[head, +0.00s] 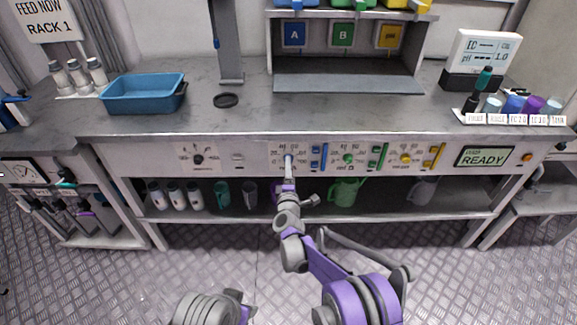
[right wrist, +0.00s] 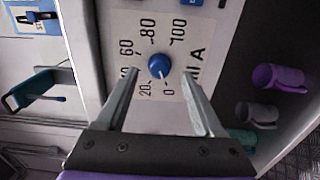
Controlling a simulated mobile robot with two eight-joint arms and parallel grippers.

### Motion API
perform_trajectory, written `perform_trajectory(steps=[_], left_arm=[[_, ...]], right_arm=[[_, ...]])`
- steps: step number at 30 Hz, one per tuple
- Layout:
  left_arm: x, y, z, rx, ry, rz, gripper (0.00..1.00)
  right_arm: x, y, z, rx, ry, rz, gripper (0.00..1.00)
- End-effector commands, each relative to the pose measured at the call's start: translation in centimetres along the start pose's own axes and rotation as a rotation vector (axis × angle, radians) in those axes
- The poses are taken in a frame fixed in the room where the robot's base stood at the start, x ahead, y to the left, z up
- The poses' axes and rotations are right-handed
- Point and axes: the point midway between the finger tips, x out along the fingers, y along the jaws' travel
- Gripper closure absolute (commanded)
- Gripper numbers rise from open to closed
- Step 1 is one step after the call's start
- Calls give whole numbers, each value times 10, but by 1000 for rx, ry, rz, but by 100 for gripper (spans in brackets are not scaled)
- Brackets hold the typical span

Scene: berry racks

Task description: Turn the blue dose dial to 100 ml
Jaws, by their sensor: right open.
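The blue dose dial (right wrist: 160,66) is a round knob on a white plate marked 0 to 100 and "A". Its white pointer line points close to the 0 mark. In the right wrist view my right gripper (right wrist: 161,73) is open, with one finger on each side of the dial and a visible gap to each. In the head view my right gripper (head: 289,163) is at the panel front, largely covering the dial. Whether the fingertips touch the plate cannot be told. My left gripper is not in view.
Green (head: 348,158) and yellow (head: 405,158) dials sit to the right on the same panel, with a blue slider (head: 319,157) close by. A screen (head: 485,156) reads READY. Jugs and bottles stand on the shelf below. A blue tray (head: 143,94) is on the counter.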

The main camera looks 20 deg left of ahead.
Motion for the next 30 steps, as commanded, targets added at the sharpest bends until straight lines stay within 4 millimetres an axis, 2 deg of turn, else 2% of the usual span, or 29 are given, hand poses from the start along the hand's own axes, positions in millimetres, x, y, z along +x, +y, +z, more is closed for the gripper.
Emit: perform_trajectory(steps=[3,6,15,26,27,30], left_arm=[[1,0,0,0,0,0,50],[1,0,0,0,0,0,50],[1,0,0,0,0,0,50],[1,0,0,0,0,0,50],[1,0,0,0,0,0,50],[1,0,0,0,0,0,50]], right_arm=[[14,0,0,-1,0,0,31],[20,0,0,-1,0,0,31],[21,0,0,0,0,0,31],[21,0,0,0,0,0,96],[21,0,0,0,0,0,100],[21,0,0,0,0,0,100]])
